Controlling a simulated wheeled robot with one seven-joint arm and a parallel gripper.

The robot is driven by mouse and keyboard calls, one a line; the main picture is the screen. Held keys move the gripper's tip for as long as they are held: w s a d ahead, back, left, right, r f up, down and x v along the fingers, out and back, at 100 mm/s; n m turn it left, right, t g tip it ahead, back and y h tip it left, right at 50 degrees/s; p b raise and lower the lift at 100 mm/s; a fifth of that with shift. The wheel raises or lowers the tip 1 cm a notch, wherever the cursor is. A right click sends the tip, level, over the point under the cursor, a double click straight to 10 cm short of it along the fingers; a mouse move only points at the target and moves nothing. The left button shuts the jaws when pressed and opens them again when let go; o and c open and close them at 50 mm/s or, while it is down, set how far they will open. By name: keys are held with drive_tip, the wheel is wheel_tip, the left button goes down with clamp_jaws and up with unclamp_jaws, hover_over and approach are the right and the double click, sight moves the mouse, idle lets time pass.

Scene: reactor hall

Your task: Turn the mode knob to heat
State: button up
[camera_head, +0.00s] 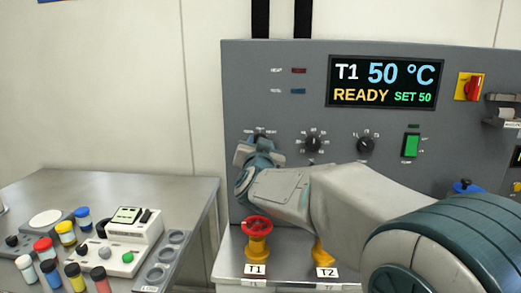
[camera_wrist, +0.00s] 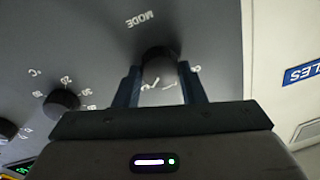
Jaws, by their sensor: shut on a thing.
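The mode knob (camera_wrist: 160,66) is a dark round knob on the grey panel, under the upside-down word MODE in the wrist view. My gripper (camera_wrist: 158,85) has a finger on each side of it and is shut on it. In the head view my gripper (camera_head: 259,140) is at the panel's left side and covers most of the knob. Which mode the knob points to cannot be read. The display (camera_head: 382,82) reads T1, 50 °C, READY, SET 50. Two small indicators, one red (camera_head: 299,71) and one blue (camera_head: 298,91), sit above the knob area.
Two more black knobs (camera_head: 313,143) (camera_head: 366,144) and a green switch (camera_head: 411,145) lie to the right. A red valve (camera_head: 258,224) labelled T1 stands below my wrist. A side table (camera_head: 120,187) at left holds coloured-cap vials and a white instrument (camera_head: 128,240).

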idle(0.4)
drive_tip(key=o, duration=1)
drive_tip(key=s, duration=0.9)
drive_tip(key=s+f, duration=0.1)
drive_tip(key=s, duration=0.4)
drive_tip(key=shift+d, duration=0.1)
drive_tip(key=shift+w, duration=0.1)
drive_tip(key=s+d+f+n+g+p, duration=0.1)
drive_tip(key=s+d+f+g+p, duration=0.1)
drive_tip(key=s+d+f+g, duration=0.3)
drive_tip(key=s+d+f+n+g+p, duration=0.1)
drive_tip(key=s+d+f+g+p, duration=0.1)
drive_tip(key=s+d+f+g, duration=0.3)
drive_tip(key=s+d+f+g+p, duration=0.2)
drive_tip(key=s+d+f+g, duration=0.4)
drive_tip(key=s, duration=0.4)
drive_tip(key=shift+s+d+f+n, duration=0.1)
drive_tip(key=shift+d+f+n, duration=0.15)
drive_tip(key=shift+d, duration=0.25)
drive_tip(key=shift+s+d+f+n, duration=0.15)
drive_tip(key=shift+d+f, duration=0.15)
drive_tip(key=shift+d, duration=0.15)
